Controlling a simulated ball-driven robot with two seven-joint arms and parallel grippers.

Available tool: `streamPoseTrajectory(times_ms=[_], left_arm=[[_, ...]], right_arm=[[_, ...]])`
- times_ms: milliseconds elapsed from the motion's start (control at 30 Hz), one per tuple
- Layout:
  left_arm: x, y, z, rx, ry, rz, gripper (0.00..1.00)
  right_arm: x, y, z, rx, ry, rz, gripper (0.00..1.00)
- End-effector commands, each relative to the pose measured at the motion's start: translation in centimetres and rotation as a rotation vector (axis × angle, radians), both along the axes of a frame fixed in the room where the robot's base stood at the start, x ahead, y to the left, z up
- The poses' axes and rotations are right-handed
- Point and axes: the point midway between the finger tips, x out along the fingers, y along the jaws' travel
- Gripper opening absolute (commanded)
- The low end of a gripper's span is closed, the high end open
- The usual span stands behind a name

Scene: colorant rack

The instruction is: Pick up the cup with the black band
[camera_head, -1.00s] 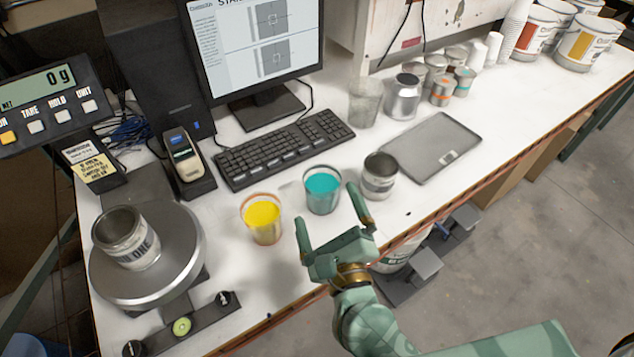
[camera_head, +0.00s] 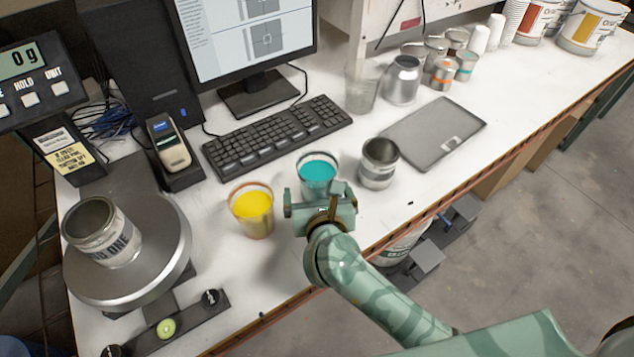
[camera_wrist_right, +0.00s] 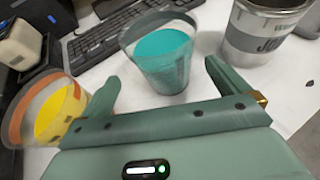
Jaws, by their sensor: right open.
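The cup with the black band (camera_head: 317,172) is a clear cup with teal contents, on the white table at the centre of the head view. In the right wrist view the cup (camera_wrist_right: 163,62) shows a dark band at its rim and stands ahead between my fingers. My right gripper (camera_head: 320,205) is open and empty, just on the near side of the cup and partly hiding its lower part. In the wrist view the gripper (camera_wrist_right: 160,76) has its fingers spread, and I cannot tell whether they touch the cup. My left gripper is not in view.
A cup with yellow contents and an orange band (camera_head: 252,212) stands close on the left. A metal can (camera_head: 379,165) stands close on the right. Behind lies a keyboard (camera_head: 276,138). A scale (camera_head: 160,262) holding a can (camera_head: 105,235) is at left.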

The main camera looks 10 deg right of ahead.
Motion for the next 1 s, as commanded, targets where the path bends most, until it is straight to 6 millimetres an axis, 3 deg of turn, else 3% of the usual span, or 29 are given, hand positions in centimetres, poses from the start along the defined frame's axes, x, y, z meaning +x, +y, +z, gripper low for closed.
streamPoseTrajectory(times_ms=[200,533,567,767,1000], left_arm=[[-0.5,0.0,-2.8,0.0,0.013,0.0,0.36],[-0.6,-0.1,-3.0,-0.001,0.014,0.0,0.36],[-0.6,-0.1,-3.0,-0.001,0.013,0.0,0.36],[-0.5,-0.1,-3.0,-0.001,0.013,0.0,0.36],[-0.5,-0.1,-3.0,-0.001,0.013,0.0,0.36]], right_arm=[[3.1,-0.9,-2.3,-0.002,-0.001,-0.001,1.0],[4.1,-0.9,-2.3,-0.001,-0.001,-0.001,1.0],[4.1,-0.9,-2.3,-0.001,-0.001,-0.001,0.97],[4.1,-0.9,-2.3,-0.001,-0.001,-0.001,0.42],[4.1,-0.9,-2.2,-0.001,-0.002,-0.001,0.42]])
